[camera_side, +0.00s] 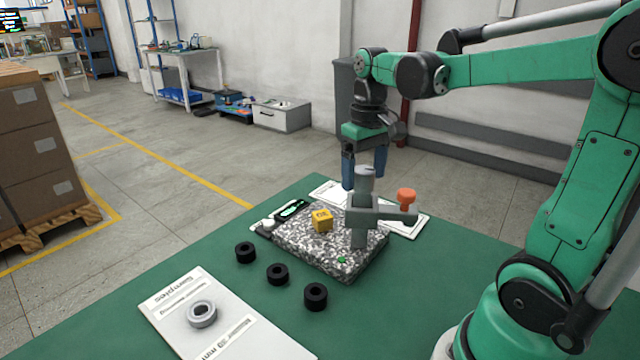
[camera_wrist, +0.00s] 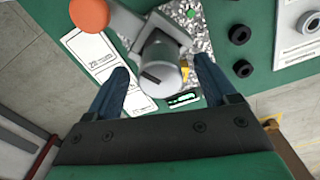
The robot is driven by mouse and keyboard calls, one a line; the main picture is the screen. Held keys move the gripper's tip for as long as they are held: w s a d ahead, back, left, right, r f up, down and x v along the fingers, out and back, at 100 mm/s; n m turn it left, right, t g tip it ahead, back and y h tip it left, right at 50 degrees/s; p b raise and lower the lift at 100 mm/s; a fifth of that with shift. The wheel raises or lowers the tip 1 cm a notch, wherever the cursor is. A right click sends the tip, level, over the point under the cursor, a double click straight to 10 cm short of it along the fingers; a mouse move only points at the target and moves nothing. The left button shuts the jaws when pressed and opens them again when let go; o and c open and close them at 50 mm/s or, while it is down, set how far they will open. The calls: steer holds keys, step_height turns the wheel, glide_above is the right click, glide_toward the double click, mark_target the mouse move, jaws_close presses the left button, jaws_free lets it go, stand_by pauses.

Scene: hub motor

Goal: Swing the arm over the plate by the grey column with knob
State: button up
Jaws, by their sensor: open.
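The grey column (camera_side: 359,236) stands upright at the right part of the speckled plate (camera_side: 310,256). A grey arm (camera_side: 385,212) crosses it and points right, its orange knob end (camera_side: 407,197) lying outside the plate, above a white sheet. A grey cylinder (camera_side: 365,182) tops the column. My gripper (camera_side: 364,178) points down with its blue fingers open above the column, around or just behind the cylinder's top. In the wrist view, the cylinder (camera_wrist: 158,66) shows between the open fingers of my gripper (camera_wrist: 163,70), and the orange knob (camera_wrist: 89,14) is at upper left. Contact cannot be told.
A yellow block (camera_side: 322,220) and a green dot (camera_side: 342,259) are on the plate. Several black rings (camera_side: 278,274) lie in front of it. A light ring (camera_side: 202,313) sits on a sample board (camera_side: 180,324). The green table is clear at right front.

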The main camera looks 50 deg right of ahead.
steer(key=shift+f, duration=0.15)
jaws_close()
